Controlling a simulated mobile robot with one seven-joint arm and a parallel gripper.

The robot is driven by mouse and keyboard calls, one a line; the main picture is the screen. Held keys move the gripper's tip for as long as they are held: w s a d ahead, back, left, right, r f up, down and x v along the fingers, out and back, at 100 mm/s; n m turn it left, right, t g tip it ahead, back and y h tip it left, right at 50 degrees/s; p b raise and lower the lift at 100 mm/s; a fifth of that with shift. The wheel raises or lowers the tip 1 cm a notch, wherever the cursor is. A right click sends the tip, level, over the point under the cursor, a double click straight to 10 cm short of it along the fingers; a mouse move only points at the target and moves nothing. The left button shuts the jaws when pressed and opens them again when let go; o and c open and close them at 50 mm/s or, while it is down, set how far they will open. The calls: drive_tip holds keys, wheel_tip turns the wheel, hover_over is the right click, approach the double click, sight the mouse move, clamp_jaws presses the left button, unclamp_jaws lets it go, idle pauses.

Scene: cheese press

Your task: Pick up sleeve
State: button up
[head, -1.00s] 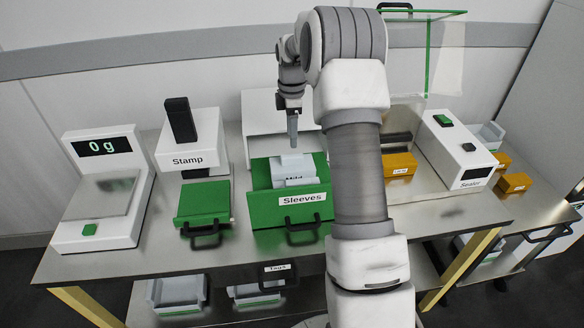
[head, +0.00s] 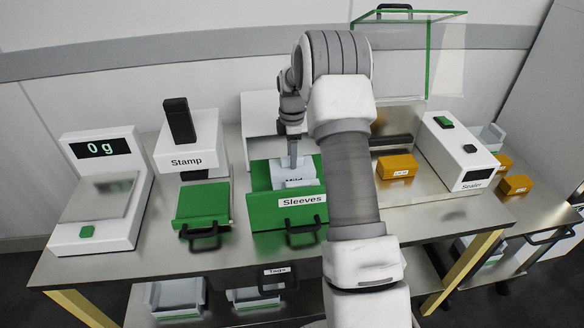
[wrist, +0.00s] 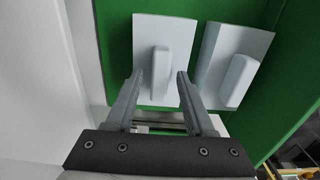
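The green drawer labelled "Sleeves" (head: 262,205) is pulled out of its white housing and holds pale sleeves. In the head view a pale sleeve (head: 285,176) stands in the drawer under my gripper (head: 292,160). In the wrist view two pale sleeves lie side by side against green, a left one (wrist: 178,38) and a right one (wrist: 222,52), each with a raised grip. My gripper (wrist: 160,82) is open, with its fingers either side of the left sleeve's raised grip. I cannot tell whether the fingers touch it.
A scale (head: 103,195) and a stamp unit with a green tray (head: 203,203) stand to the left. A sealer (head: 458,150) and orange blocks (head: 397,165) are to the right. The drawer's housing (head: 262,120) rises close behind my gripper.

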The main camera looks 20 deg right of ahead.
clamp_jaws()
idle(1.2)
